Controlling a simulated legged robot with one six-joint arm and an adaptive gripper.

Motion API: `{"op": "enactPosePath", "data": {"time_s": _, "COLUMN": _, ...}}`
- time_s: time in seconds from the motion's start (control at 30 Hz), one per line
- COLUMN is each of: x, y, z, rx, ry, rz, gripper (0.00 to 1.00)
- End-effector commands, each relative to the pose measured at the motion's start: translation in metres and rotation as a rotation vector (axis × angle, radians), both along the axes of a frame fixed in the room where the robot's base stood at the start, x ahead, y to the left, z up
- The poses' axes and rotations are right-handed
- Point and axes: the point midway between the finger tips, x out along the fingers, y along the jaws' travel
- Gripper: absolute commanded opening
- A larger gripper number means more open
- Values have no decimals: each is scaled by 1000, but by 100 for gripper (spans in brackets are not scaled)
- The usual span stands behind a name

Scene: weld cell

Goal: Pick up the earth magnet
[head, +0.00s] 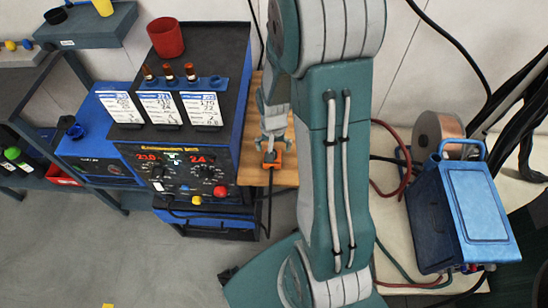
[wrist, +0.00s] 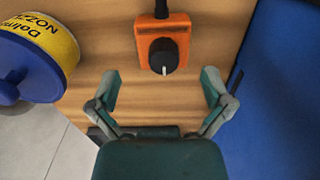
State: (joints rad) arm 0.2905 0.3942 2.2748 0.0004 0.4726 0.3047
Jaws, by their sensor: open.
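The earth magnet (wrist: 163,32) looks like an orange block with a black round knob that has a white mark. A black cable leaves its far end. It lies on a wooden board (wrist: 105,45). My gripper (wrist: 161,90) is open and empty, its two fingers spread wide. In the wrist view the magnet lies just beyond the fingertips, roughly centred between them. In the head view my gripper (head: 271,138) is above the wooden board beside the orange magnet (head: 272,160), and my arm hides part of that area.
A blue tub with a yellow label (wrist: 48,38) stands left of the magnet, and a blue wall (wrist: 275,90) rises on the right. The welding machine (head: 180,185) carries three cards and a red cup (head: 166,38). A blue case (head: 470,205) and a copper spool (head: 437,133) stand right.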

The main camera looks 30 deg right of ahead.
Motion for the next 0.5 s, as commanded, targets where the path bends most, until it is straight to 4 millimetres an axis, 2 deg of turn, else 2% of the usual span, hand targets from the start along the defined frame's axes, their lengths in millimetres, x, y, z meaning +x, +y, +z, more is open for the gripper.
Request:
{"op": "enactPosePath", "data": {"time_s": 0.3, "x": -1, "y": -1, "z": -41, "rx": 0, "ry": 4, "rz": 2, "gripper": 100}}
{"op": "enactPosePath", "data": {"time_s": 0.5, "x": 0, "y": -2, "z": -52, "rx": 0, "ry": 0, "rz": 1, "gripper": 100}}
